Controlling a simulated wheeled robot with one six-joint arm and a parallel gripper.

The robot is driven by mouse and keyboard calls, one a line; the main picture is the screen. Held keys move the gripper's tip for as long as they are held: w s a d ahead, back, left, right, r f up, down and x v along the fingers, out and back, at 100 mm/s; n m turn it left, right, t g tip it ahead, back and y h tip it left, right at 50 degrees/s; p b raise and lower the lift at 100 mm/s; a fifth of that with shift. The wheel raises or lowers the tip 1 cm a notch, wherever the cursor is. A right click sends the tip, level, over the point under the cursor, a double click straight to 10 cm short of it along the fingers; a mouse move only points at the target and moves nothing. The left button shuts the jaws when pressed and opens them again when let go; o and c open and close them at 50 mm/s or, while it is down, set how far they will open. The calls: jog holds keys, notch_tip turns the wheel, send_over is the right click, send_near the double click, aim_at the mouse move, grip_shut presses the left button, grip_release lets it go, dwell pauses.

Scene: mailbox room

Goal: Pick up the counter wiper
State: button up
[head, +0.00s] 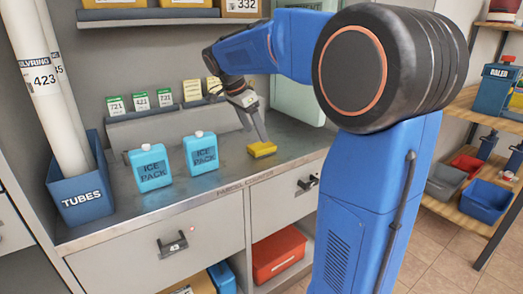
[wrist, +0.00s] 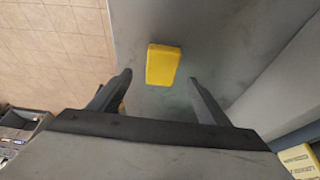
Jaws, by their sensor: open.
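The counter wiper looks like a small yellow block (head: 262,149) lying flat on the grey counter (head: 225,165), right of the ice packs. It also shows in the wrist view (wrist: 163,65), just beyond and between the two fingertips. My gripper (head: 255,137) reaches down close above the wiper in the head view. In the wrist view my gripper (wrist: 160,78) is open, with one dark finger on each side and nothing between them. I cannot tell the exact height gap between fingertips and wiper.
Two blue ice packs (head: 150,168) (head: 200,152) stand left on the counter. A blue tubes bin (head: 82,195) with white rolls is at the far left. A red bin (head: 278,254) sits below the counter.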

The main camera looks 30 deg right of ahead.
aim_at(261, 145)
jog(key=shift+x, duration=3.3)
jog(key=shift+w, duration=0.2)
jog(key=c, duration=1.2)
